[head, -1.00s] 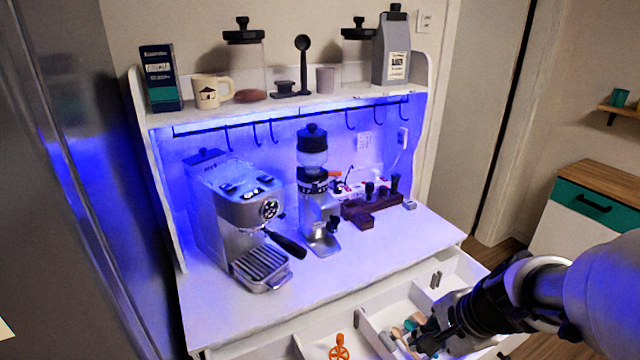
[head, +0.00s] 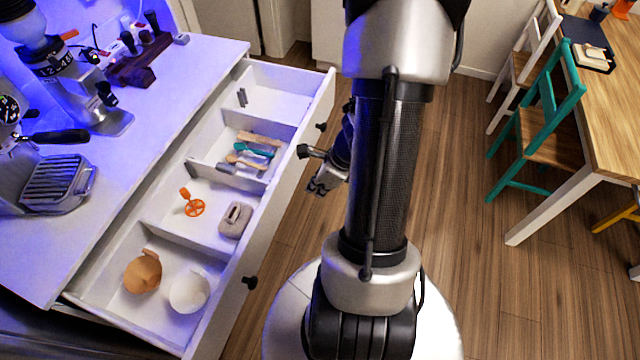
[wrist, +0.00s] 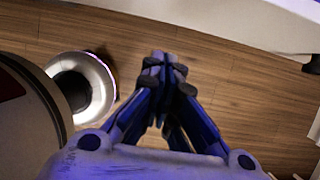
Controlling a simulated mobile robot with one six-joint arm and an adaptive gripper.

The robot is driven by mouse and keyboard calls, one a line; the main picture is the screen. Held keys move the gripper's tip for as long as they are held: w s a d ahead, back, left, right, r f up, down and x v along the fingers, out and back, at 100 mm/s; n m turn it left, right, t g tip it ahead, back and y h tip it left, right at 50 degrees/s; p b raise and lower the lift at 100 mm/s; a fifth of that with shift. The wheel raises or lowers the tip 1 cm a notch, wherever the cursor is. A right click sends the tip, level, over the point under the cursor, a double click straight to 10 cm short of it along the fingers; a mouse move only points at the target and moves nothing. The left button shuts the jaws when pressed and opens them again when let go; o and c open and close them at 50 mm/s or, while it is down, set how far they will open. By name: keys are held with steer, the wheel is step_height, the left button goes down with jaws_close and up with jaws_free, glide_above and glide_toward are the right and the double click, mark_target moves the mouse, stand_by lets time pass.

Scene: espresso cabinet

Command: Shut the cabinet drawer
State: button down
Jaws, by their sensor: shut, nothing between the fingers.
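The white cabinet drawer (head: 170,239) is pulled well out from under the white espresso cabinet top (head: 120,180) in the head view. Its front carries two dark knobs, the near one (head: 250,283) and the far one (head: 321,127). My gripper (head: 318,188) is just outside the drawer front, to its right, beyond the far half of the drawer. It is partly hidden behind my arm. In the wrist view my gripper (wrist: 168,62) has its fingers together with nothing between them, above the wooden floor. A white panel edge (wrist: 235,20) crosses the top of that view.
The drawer holds a brown cup (head: 142,273), a white bowl (head: 189,292), an orange whisk-like tool (head: 193,207), a grey item (head: 236,219) and several utensils (head: 250,152). A teal chair (head: 540,125) and wooden table (head: 612,120) stand at right. Open floor (head: 465,240) lies between.

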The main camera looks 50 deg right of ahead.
steer(key=w+a+f+b, duration=0.1)
steer(key=w+f, duration=0.2)
steer(key=w, duration=0.2)
steer(key=shift+w+a+f+b, duration=0.15)
steer(key=shift+a+f+b, duration=0.1)
steer(key=shift+a+b, duration=0.15)
